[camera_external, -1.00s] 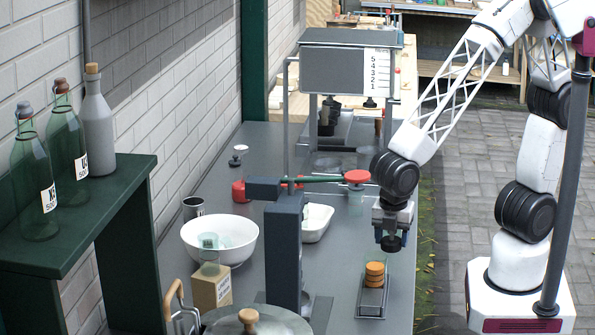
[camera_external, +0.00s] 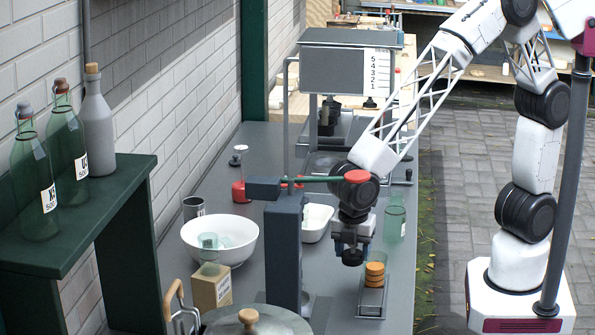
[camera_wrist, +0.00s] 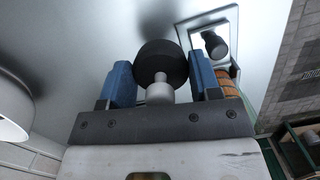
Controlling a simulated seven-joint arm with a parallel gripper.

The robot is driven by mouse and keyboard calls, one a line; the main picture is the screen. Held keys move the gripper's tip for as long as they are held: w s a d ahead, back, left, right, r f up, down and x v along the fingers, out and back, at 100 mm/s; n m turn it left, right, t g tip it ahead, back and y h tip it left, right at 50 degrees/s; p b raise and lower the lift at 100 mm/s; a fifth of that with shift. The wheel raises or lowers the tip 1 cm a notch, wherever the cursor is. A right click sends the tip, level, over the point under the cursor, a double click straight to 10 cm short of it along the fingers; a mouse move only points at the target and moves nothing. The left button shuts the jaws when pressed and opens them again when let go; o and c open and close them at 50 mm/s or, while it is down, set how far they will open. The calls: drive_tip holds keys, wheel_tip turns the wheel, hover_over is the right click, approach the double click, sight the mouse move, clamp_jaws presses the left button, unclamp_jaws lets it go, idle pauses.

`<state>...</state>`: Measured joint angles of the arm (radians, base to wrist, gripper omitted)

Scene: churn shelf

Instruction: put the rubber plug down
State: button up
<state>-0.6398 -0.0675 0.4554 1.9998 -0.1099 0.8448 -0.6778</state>
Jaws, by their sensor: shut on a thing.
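My gripper (camera_external: 351,247) hangs above the bench, just left of and above the small rack with orange discs. In the wrist view my gripper (camera_wrist: 163,88) has its two blue fingers on either side of a pale grey stem. The stem belongs to a round black piece, which looks like the rubber plug (camera_wrist: 160,62). The plug (camera_external: 352,258) also shows as a dark blob below the fingers in the external view. It appears to be clear of the bench. Its underside and exact height are hidden.
A dark post stand (camera_external: 287,250) with a green beam (camera_external: 320,179) is close on the left. A white tray (camera_external: 317,222), a white bowl (camera_external: 219,239) and a green glass (camera_external: 395,222) stand nearby. The bench's right edge is close.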

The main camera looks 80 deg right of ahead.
sight(334, 280)
drive_tip(key=shift+w+a+f, duration=0.15)
drive_tip(key=shift+w+a, duration=0.55)
drive_tip(key=shift+w, duration=0.35)
drive_tip(key=shift+w+a+f, duration=0.1)
drive_tip(key=shift+w+a, duration=0.6)
drive_tip(key=shift+w, duration=0.35)
drive_tip(key=shift+f, duration=1.75)
drive_tip(key=shift+f, duration=0.1)
drive_tip(key=o, duration=0.9)
drive_tip(key=r, duration=0.4)
drive_tip(key=a+r, duration=0.1)
drive_tip(key=r, duration=0.7)
drive_tip(key=shift+w+a, duration=0.1)
drive_tip(key=shift+a, duration=0.1)
